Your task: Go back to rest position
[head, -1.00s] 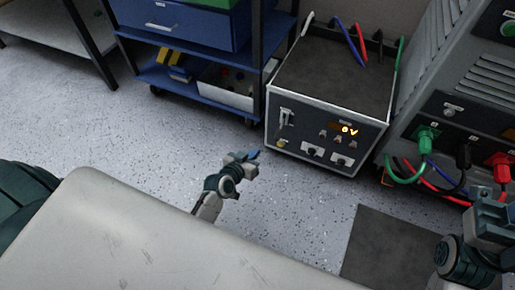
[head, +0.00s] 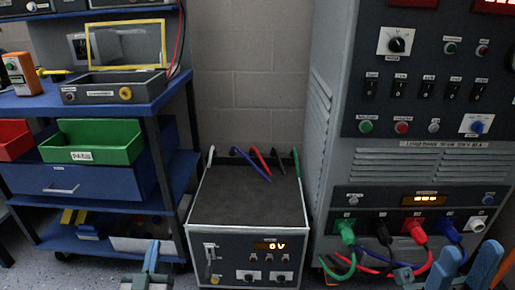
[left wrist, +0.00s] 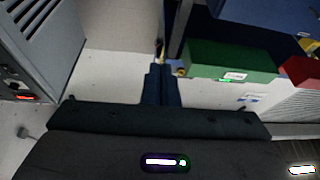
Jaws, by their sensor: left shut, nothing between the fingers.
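My left gripper (head: 153,256) shows at the bottom of the head view, in front of the low shelf and left of the transformer box. In the left wrist view its dark blue fingers (left wrist: 160,85) are together, with nothing between them. My right gripper (head: 466,268) is at the bottom right of the head view, in front of the test cabinet's lower sockets. Its two blue fingers stand apart with a gap between them. The bottom edge of the head view cuts off both grippers.
The transformer box (head: 250,200) stands mid-floor, its display reading 0 V. The tall grey cabinet (head: 420,170) at right has coloured cables plugged in. The blue shelf cart (head: 150,105) at left carries a green bin (head: 95,142) and instruments.

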